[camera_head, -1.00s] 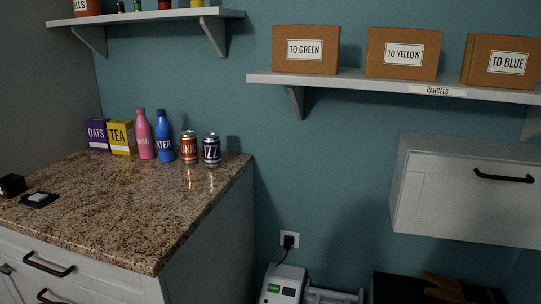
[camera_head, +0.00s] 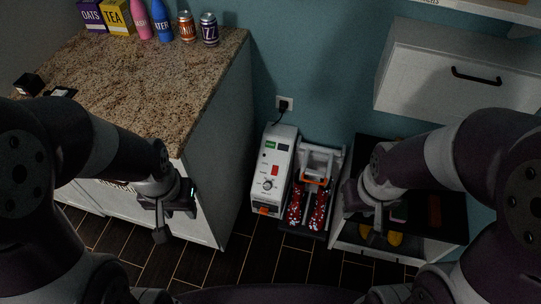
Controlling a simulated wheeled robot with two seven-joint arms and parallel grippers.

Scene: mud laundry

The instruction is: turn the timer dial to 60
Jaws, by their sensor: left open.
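A white boxy machine (camera_head: 277,165) stands on the floor between the counter and the dark-topped unit. Its sloped face has a small dark round dial (camera_head: 268,184) low down, with a red switch above it. The dial's setting is too small to read. My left gripper (camera_head: 175,218) is open and empty, to the left of the machine and in front of the counter cabinet, apart from the dial. My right gripper (camera_head: 376,220) is to the right of the machine, in front of the dark-topped unit; its jaws are too dark to judge.
A rack with red spotted shoes (camera_head: 306,202) adjoins the machine's right side. The granite counter (camera_head: 150,75) is at left, with cans and bottles at its back. A white wall cabinet (camera_head: 455,70) hangs at upper right. Dark tiled floor (camera_head: 270,262) is free in front.

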